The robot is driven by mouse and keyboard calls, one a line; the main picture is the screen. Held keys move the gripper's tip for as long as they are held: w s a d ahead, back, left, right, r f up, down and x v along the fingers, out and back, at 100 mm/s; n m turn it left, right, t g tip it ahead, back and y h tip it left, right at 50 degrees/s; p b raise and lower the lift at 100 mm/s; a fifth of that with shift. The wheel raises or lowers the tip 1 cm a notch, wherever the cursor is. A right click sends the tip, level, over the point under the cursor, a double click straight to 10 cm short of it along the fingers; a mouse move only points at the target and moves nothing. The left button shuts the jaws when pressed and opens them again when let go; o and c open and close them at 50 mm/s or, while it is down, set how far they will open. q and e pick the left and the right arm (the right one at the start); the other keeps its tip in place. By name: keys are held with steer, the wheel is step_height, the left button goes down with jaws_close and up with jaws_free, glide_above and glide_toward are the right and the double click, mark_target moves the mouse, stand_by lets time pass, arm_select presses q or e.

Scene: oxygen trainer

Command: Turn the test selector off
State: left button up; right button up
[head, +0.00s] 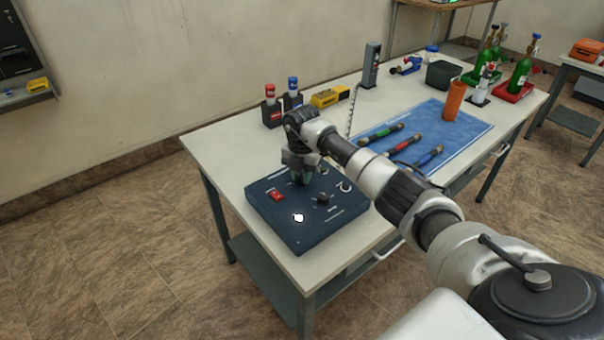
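A dark blue control box (304,236) sits on the near left part of the white table. Its top carries a red switch (277,195), a black knob (323,198), a bright white round part (298,217) and another small knob (344,186). The labels are too small to read, so I cannot tell for sure which control is the test selector. My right gripper (301,179) points down over the back part of the box, behind the red switch and black knob. Its fingers are small and dark, and what lies between them is hidden. My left gripper is out of view.
Behind the box stand red-capped (270,105) and blue-capped (292,93) items and a yellow device (330,96). A blue mat (470,127) holds several tools and an orange cylinder (454,101). Green bottles (521,75) stand at the far end.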

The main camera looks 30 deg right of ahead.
jaws_close()
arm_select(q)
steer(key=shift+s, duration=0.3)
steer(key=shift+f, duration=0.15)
arm_select(e)
steer(key=shift+n, duration=0.3)
steer(key=n+b, duration=0.2)
steer(key=n, duration=0.3)
steer(key=shift+n, duration=0.3)
arm_select(q)
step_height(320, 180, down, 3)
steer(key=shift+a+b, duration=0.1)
steer(key=shift+b, duration=0.55)
arm_select(e)
steer(key=n, duration=0.5)
steer(key=shift+r, duration=0.1)
steer(key=shift+n, duration=0.4)
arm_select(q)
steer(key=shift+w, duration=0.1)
arm_select(e)
steer(key=shift+o, duration=1.6)
jaws_free()
